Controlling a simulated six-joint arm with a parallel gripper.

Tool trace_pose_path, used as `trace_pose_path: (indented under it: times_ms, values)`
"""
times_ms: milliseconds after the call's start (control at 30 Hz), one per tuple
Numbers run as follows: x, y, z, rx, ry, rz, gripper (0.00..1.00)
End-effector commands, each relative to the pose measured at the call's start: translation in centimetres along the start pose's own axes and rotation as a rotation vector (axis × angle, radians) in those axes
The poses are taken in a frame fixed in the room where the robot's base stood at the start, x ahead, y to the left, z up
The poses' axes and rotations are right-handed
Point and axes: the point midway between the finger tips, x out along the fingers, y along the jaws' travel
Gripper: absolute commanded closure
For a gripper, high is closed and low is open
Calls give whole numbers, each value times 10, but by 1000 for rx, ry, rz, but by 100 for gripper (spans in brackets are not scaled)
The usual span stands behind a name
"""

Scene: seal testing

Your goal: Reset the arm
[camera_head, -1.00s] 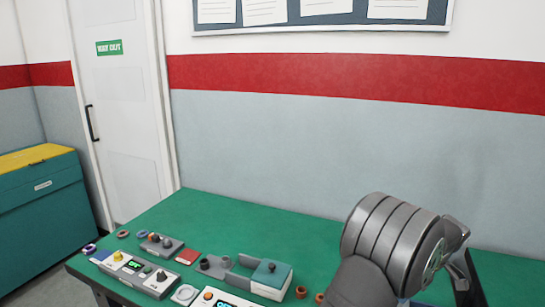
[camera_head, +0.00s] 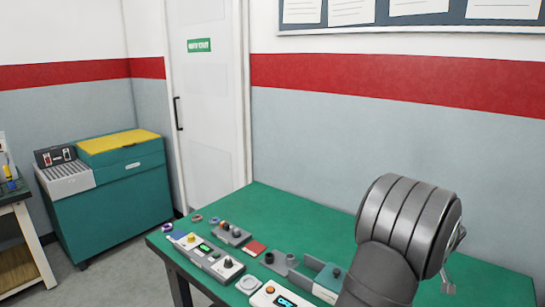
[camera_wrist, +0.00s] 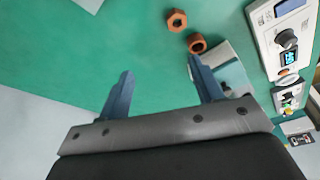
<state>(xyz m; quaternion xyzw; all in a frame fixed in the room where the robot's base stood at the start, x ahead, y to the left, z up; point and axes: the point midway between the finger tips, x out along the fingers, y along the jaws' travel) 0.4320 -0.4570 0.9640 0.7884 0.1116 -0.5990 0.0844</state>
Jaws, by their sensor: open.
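My gripper (camera_wrist: 162,90) shows in the wrist view with its two blue-grey fingers spread apart and nothing between them. It is over the green bench top (camera_wrist: 90,50). In the head view my dark grey arm rises at the lower right, and the fingers are mostly hidden behind it. Two orange-brown ring-like parts, one at the top (camera_wrist: 176,20) and one below it (camera_wrist: 197,43), lie on the bench beyond the right finger.
A white instrument with a lit display (camera_head: 285,299), a grey device with knobs (camera_head: 208,255) and small rings (camera_head: 197,218) stand along the bench's left side. A teal cabinet with a yellow top (camera_head: 110,195) stands left. The bench's back middle (camera_head: 300,225) is clear.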

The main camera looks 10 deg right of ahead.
Motion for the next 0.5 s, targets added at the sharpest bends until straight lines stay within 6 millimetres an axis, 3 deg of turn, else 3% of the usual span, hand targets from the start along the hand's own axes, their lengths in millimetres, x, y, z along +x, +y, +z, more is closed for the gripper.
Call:
trace_pose_path:
  times_ms: [500]
  values:
    - [23,-63,-82,121,0,35,40]
